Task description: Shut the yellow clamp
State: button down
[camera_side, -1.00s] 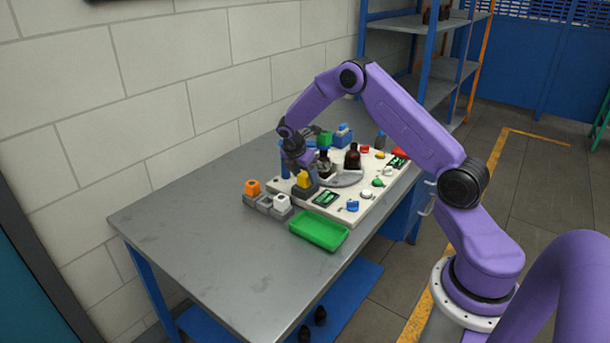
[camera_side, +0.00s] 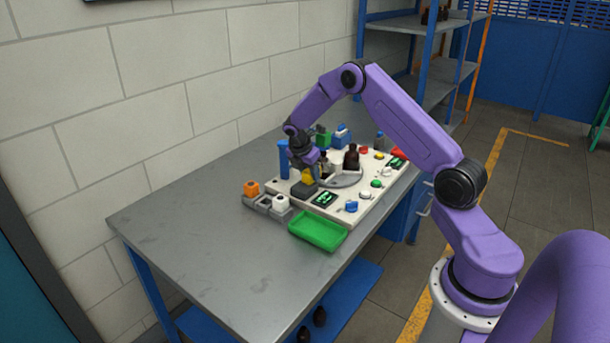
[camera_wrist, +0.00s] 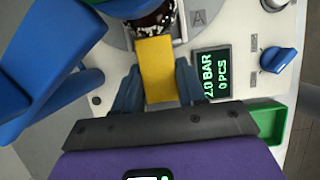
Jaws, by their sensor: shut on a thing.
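The yellow clamp (camera_side: 308,178) is a yellow block on a dark base, at the near left part of the white panel. In the wrist view its yellow part (camera_wrist: 158,70) lies between the two fingers of my gripper (camera_wrist: 160,88), which are shut on it. In the side view my gripper (camera_side: 304,168) reaches down onto the clamp from above. At the clamp's far end is a dark brown bottle (camera_wrist: 155,20) in a pale holder. The clamp's end reaches up to the bottle's edge; whether they touch I cannot tell.
A blue post (camera_side: 284,160) stands close to my gripper, large at the left of the wrist view. A display (camera_wrist: 212,75) reads 2.0 BAR, 0 PCS. A green tray (camera_side: 318,230) lies in front. The table's left is clear.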

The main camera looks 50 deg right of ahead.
jog(key=shift+d, duration=0.35)
jog(key=c, duration=0.7)
grip_release()
jog(key=shift+d, duration=0.1)
jog(key=shift+a+r, duration=0.25)
jog(key=v, duration=1.7)
